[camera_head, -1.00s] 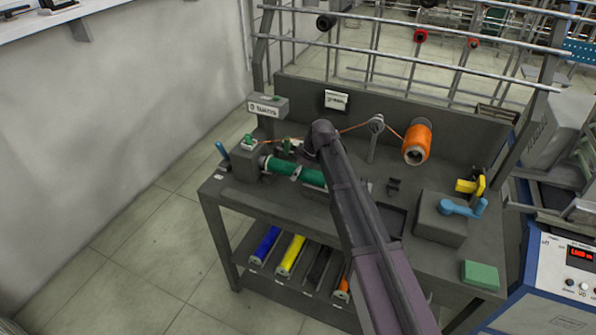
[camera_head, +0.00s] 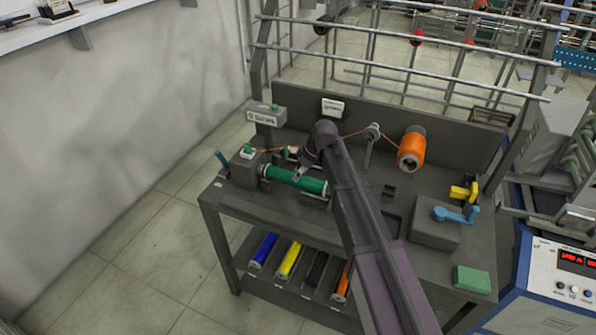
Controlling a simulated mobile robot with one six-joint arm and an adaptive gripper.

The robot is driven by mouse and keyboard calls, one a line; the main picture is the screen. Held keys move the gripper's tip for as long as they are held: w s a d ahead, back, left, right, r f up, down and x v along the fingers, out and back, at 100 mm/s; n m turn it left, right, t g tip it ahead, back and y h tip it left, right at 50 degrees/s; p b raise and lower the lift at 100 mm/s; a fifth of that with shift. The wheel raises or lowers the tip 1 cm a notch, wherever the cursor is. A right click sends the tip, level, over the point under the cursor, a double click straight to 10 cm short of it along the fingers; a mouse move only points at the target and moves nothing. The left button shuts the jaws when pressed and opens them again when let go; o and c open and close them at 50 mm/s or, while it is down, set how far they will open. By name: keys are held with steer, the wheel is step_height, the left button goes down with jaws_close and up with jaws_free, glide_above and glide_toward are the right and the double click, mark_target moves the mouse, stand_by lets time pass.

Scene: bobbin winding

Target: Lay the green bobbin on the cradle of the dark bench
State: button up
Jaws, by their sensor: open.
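The green bobbin (camera_head: 296,180) lies roughly level on the left part of the dark bench (camera_head: 350,242), its left end at the grey winder block (camera_head: 243,172). An orange thread runs above it. My gripper (camera_head: 301,174) is just above and behind the bobbin's middle, partly hidden by my arm. It is open, and I cannot tell whether its fingers touch the bobbin.
An orange spool (camera_head: 411,150) hangs at the bench's back. A grey block with a blue crank (camera_head: 455,214), a yellow part (camera_head: 464,192) and a green pad (camera_head: 472,279) stand right. Blue (camera_head: 264,250) and yellow (camera_head: 289,261) bobbins lie on the lower shelf.

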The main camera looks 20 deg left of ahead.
steer(key=shift+p+v, duration=3.35)
steer(key=shift+v, duration=0.6)
steer(key=s+d+m+h, duration=0.1)
steer(key=s+d+m, duration=0.4)
steer(key=d, duration=0.8)
steer(key=s+d+f+m+h, duration=0.1)
steer(key=s+d+m, duration=0.5)
steer(key=d, duration=0.7)
steer(key=s+d+m+h, duration=0.2)
steer(key=s+d+m, duration=0.4)
steer(key=d, duration=0.6)
steer(key=shift+d+f+h, duration=0.2)
steer(key=shift+d+h, duration=0.1)
steer(key=shift+d, duration=0.1)
